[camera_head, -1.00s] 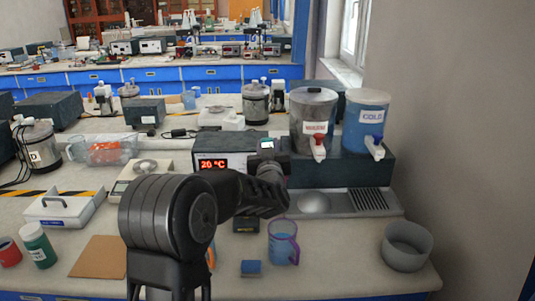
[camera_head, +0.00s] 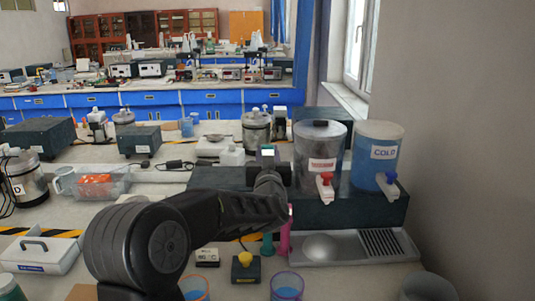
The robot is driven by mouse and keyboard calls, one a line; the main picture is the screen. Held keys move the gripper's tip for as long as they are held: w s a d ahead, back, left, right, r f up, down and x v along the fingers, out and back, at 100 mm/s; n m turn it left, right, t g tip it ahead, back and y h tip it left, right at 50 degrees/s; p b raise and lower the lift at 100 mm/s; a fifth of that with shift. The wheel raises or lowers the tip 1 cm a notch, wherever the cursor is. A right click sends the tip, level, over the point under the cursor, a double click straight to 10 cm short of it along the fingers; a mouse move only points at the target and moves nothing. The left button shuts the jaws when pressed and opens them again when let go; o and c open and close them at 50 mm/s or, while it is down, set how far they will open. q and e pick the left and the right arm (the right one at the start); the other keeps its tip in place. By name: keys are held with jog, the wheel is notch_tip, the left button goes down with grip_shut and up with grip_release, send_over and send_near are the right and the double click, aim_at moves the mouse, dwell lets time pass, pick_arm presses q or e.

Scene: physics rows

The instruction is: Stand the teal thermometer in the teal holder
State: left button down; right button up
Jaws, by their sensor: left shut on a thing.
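My left gripper (camera_head: 268,178) is shut on the teal thermometer (camera_head: 267,151). The thermometer's head, with a pale display and teal edge, shows just above the gripper; its lower part is hidden behind the gripper and arm. A small teal upright piece, which looks like the teal holder (camera_head: 267,243), stands on the bench below my forearm, its top partly covered by the arm. The gripper is above it in the picture; I cannot tell how far apart they are. My right gripper is not in view.
A pink upright piece (camera_head: 285,237) stands close beside the teal one. Nearby are a yellow-knobbed box (camera_head: 245,266), a purple-rimmed cup (camera_head: 287,286), a drip tray (camera_head: 350,247), the HOT-side dispenser (camera_head: 319,145) and the COLD dispenser (camera_head: 379,152).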

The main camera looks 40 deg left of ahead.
pick_arm(q)
notch_tip(320, 180, down, 14)
jog(key=b, duration=1.1)
jog(key=shift+r, duration=0.15)
dwell(0.5)
jog(key=c, duration=1)
grip_release()
notch_tip(320, 180, up, 10)
jog(key=p, duration=0.1)
jog(key=shift+r+p, duration=0.1)
jog(key=shift+p, duration=0.25)
dwell(0.4)
